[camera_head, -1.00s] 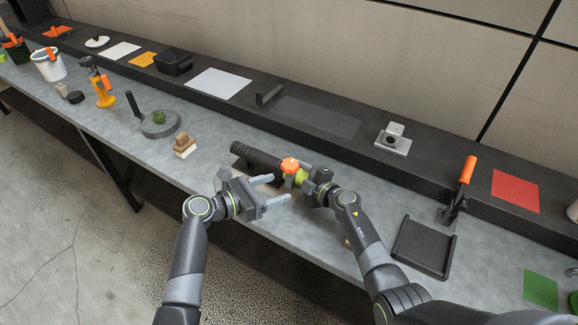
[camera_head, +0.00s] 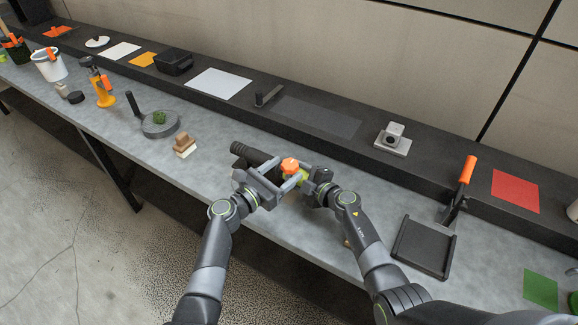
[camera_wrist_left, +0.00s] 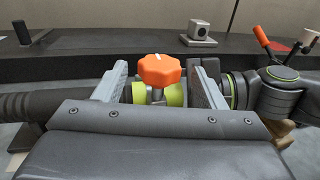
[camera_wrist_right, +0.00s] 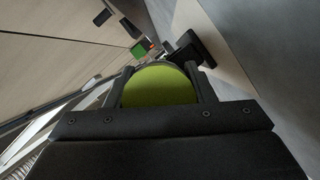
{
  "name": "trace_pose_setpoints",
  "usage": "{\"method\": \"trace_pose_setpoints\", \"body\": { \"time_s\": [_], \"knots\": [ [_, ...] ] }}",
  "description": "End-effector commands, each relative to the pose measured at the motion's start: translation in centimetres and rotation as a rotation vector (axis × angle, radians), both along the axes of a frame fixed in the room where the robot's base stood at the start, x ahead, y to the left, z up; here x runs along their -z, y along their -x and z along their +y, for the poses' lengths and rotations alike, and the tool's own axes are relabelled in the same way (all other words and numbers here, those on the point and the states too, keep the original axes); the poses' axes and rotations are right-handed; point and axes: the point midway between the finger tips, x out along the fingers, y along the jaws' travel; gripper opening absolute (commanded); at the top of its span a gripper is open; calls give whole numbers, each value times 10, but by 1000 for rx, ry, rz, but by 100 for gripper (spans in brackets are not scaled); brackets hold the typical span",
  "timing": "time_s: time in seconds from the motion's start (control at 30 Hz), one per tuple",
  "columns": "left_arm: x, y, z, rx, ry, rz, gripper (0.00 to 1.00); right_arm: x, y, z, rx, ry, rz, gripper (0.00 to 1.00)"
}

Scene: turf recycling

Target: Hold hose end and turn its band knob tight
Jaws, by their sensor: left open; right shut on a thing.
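The black hose (camera_head: 252,154) lies across the grey bench and ends in a yellow-green band (camera_wrist_left: 174,96) with an orange knob (camera_head: 290,165) on top. My left gripper (camera_head: 288,182) is open, its fingers either side of the knob; in the left wrist view the knob (camera_wrist_left: 160,70) stands upright between the two fingertips. Whether the fingers touch it cannot be told. My right gripper (camera_head: 306,180) is shut on the yellow-green hose end, which shows between its fingers in the right wrist view (camera_wrist_right: 158,86). The hose's underside is hidden by my grippers.
A wooden-backed brush (camera_head: 186,146) and a grey dish with a handle (camera_head: 160,124) stand to the left. A black tray (camera_head: 424,247) and an orange-handled tool (camera_head: 466,172) are to the right. A raised dark ledge (camera_head: 350,150) runs behind.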

Motion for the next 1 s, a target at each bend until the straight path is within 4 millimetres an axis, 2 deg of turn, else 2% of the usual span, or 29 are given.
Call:
{"method": "trace_pose_setpoints", "body": {
  "time_s": [0.03, 0.23, 0.63, 1.0],
  "knots": [
    [0, -4, -5, 1, 2, 1, 64, 6, 3, -1, -1, 5, 9, 10],
    [0, -15, -16, 1, 1, 0, 64, 6, 2, -1, -1, 5, 9, 10],
    [1, -18, -20, -1, 1, 1, 64, 6, 3, -1, 0, 5, 9, 10],
    [1, -17, -20, 0, 1, 1, 20, 6, 2, -1, 0, 5, 9, 10]
  ]
}}
